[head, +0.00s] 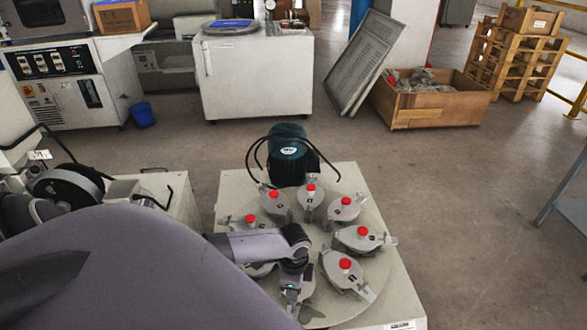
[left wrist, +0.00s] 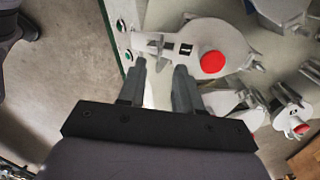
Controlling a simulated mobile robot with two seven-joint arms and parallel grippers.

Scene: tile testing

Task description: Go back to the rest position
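My left arm reaches over a pale machine (head: 405,290), whose round plate carries several grey metal pots with red knobs. My left gripper (head: 292,296) points down near the front pots, partly covering them in the head view. In the left wrist view the two fingers of the left gripper (left wrist: 161,68) are apart, with no object seen between them. A pot (left wrist: 225,40) with a red knob lies just beyond the fingertips, its clamp end close to them; I cannot tell whether they touch. My right gripper is not in view.
A dark green motor (head: 288,160) with black cables stands at the machine's back. A wheeled grinding machine (head: 80,190) is at the left. A white cabinet (head: 258,80), a wooden crate (head: 430,105) and pallets (head: 510,55) stand farther back.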

